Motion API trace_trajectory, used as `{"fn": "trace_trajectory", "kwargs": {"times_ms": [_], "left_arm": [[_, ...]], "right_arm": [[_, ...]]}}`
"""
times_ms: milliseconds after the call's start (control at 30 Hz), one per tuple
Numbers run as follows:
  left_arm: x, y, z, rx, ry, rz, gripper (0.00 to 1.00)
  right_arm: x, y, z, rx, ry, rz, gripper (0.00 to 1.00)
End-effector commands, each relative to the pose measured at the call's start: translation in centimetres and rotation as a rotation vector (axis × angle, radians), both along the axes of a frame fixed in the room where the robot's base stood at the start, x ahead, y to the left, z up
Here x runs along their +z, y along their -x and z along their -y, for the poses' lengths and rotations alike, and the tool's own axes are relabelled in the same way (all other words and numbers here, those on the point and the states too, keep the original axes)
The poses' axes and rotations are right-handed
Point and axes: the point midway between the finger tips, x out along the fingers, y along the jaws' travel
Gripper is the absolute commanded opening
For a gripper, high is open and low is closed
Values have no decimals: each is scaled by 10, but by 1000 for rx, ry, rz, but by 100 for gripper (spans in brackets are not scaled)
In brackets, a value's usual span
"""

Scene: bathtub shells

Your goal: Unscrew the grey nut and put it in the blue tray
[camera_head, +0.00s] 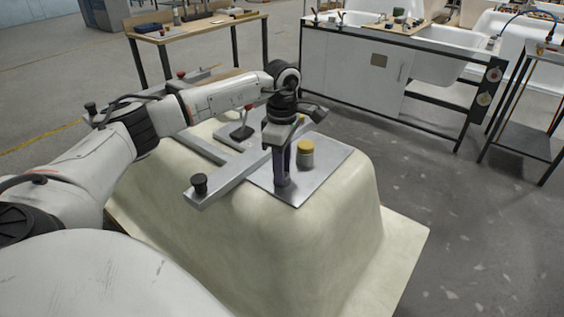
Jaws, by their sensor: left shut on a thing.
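My left gripper (283,178) points straight down with its fingertips low over a flat metal plate (325,155) on top of the upturned cream tub shell (335,240). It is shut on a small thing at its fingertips. The fingers hide that thing, so I cannot tell whether it is the grey nut. No grey nut stands out elsewhere. My right gripper is not in view.
A grey jar with a yellow lid (305,152) stands on the plate just right of the gripper. A metal bar with a black knob (200,184) lies to its left. Behind are a wooden-topped table (205,27) and a white bench with sinks (345,62).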

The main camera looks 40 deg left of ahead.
Motion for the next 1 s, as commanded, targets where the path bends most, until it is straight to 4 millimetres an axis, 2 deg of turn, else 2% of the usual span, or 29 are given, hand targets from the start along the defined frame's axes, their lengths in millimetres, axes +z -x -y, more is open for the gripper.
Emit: {"fn": "trace_trajectory", "kwargs": {"times_ms": [700,833,1000], "left_arm": [[2,0,0,713,0,-1,5],[1,0,0,801,0,-1,5],[0,0,0,830,0,0,5]], "right_arm": [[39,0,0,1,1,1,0],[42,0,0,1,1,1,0],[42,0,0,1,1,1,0]]}}
